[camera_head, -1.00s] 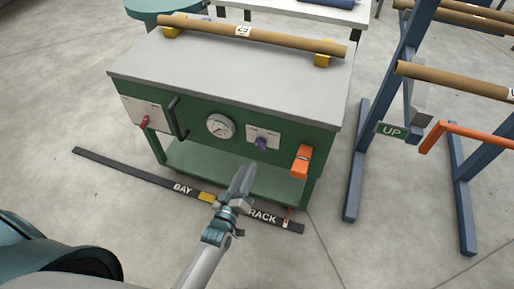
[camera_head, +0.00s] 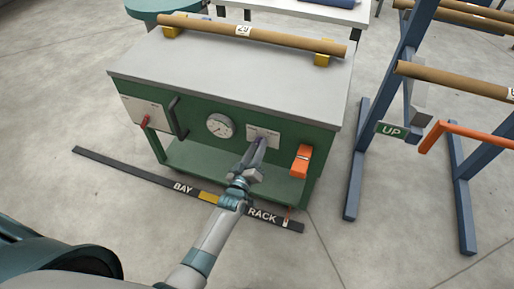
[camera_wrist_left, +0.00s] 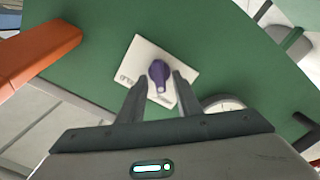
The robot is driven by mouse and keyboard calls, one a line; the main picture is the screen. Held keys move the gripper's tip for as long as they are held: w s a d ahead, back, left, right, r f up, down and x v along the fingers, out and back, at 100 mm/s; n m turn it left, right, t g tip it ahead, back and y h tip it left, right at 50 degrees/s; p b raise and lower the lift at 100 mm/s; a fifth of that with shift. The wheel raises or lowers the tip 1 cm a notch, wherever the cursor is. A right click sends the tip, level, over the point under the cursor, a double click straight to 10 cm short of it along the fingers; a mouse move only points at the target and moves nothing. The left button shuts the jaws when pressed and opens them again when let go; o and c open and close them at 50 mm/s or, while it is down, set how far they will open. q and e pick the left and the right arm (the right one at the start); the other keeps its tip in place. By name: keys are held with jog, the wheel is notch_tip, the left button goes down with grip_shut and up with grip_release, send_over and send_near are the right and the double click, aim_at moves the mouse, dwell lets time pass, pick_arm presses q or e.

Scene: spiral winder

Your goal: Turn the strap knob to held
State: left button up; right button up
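The strap knob is a purple pointer knob (camera_wrist_left: 160,75) on a white label plate (camera_wrist_left: 138,52) on the green front panel of the bench. In the left wrist view it sits between the two fingers of my left gripper (camera_wrist_left: 156,90), which is open, with gaps at both sides. In the head view the left gripper (camera_head: 255,152) is in front of the plate (camera_head: 263,134) and hides most of the knob. The plate's lettering is too small to read surely. My right gripper is in neither view.
An orange handle (camera_head: 301,161) is right of the knob, and a gauge (camera_head: 220,126) is left. A red switch (camera_head: 145,121) and dark bar handle (camera_head: 177,118) are farther left. A cardboard tube (camera_head: 250,33) lies on top. A blue rack (camera_head: 357,165) stands to the right.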

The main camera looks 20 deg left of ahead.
pick_arm(q)
grip_shut()
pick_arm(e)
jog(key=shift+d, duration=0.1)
pick_arm(q)
jog(key=shift+m, duration=0.4)
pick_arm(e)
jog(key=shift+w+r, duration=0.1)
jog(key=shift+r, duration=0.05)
pick_arm(q)
jog(key=shift+s+d+m, duration=0.1)
jog(key=shift+d+m, duration=0.1)
jog(key=shift+m, duration=3.65)
jog(key=shift+d+m, duration=0.2)
jog(key=shift+m, duration=3.65)
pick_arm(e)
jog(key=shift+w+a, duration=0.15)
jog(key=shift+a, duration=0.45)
